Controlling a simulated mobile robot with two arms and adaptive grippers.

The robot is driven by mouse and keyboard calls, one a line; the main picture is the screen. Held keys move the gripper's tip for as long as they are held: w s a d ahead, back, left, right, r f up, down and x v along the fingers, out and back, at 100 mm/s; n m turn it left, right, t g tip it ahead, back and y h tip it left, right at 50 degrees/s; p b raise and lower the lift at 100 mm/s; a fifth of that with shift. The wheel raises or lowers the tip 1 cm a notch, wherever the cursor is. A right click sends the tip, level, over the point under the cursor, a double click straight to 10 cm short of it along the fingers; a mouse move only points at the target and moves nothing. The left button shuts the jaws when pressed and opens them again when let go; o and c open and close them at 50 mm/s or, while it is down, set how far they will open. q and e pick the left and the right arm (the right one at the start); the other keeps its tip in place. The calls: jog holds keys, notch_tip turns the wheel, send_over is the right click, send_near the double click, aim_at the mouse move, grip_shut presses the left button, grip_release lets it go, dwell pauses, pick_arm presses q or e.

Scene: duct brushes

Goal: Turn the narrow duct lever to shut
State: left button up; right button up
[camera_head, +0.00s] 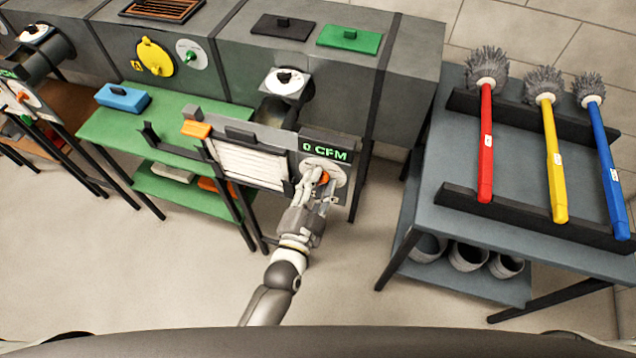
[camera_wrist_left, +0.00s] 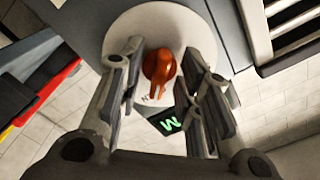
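A similar black lever (camera_head: 35,33) shows at the far left; I cannot tell which duct is the narrow one. My left gripper (camera_head: 323,184) is at an orange knob (camera_head: 325,177) on a round white plate below the "0 CFM" display (camera_head: 326,148). In the left wrist view the orange knob (camera_wrist_left: 159,68) lies between the open fingers, with gaps on both sides. My right gripper is out of view.
A grey table (camera_head: 425,200) at the right holds red (camera_head: 486,145), yellow (camera_head: 556,170) and blue (camera_head: 610,165) brushes. A green bench (camera_head: 180,120) with a blue block (camera_head: 122,97) stands left. A louvred filter panel (camera_head: 248,165) is beside the gripper.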

pick_arm(q)
jog(key=c, duration=0.5)
jog(key=shift+c, duration=0.8)
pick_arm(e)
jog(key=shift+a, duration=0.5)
pick_arm(q)
jog(key=shift+n, duration=0.4)
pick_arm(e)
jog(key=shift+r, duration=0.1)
pick_arm(q)
jog(key=n+p, duration=0.1)
jog(key=n, duration=1.1)
jog(key=shift+n, duration=0.3)
jog(key=n, duration=0.4)
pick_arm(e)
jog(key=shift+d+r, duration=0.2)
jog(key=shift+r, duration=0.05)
pick_arm(q)
jog(key=shift+n, duration=0.4)
